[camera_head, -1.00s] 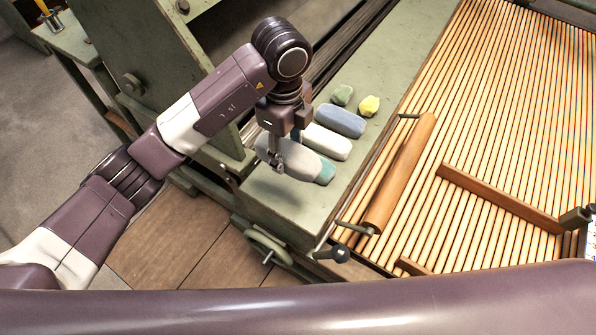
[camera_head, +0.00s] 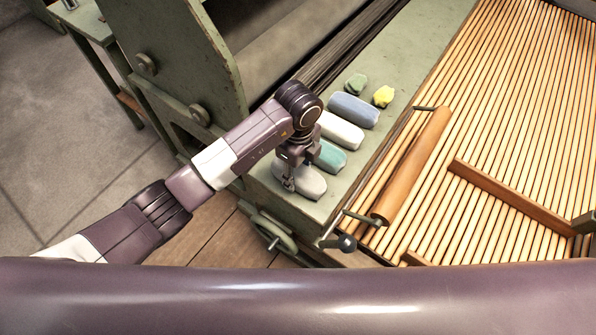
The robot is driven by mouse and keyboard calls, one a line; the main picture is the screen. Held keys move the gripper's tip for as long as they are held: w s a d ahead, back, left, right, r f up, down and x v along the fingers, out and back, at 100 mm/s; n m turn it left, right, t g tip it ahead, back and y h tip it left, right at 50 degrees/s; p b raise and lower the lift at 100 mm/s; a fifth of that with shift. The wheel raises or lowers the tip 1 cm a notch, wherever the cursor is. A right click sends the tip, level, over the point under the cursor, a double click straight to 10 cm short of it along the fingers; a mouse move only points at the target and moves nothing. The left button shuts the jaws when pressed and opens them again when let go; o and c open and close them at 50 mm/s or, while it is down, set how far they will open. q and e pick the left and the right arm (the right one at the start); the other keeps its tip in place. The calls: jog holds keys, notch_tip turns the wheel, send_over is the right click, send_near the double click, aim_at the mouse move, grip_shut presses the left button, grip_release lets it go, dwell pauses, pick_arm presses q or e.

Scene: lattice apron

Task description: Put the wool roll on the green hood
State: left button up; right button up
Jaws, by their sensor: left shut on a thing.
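My left gripper (camera_head: 288,184) points down and is shut on a light grey wool roll (camera_head: 311,183), near the front end of the green hood (camera_head: 424,62). The grey roll lies on the hood or just above it; I cannot tell if it touches. Behind it, a teal roll (camera_head: 330,157), a white roll (camera_head: 338,131) and a blue roll (camera_head: 353,110) lie on the hood in a row. The arm and gripper hide part of the teal roll and the grey roll. My right gripper is not in view.
A green lump (camera_head: 355,84) and a yellow lump (camera_head: 383,96) lie farther back on the hood. A wooden roller (camera_head: 413,168) with a crank handle (camera_head: 338,243) runs along its right side. A slatted lattice (camera_head: 500,110) fills the right. The hood's far part is clear.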

aim_at(298, 171)
pick_arm(q)
jog(key=shift+f, duration=0.15)
jog(key=o, duration=1.1)
notch_tip(298, 171, up, 12)
jog(key=shift+r, duration=0.2)
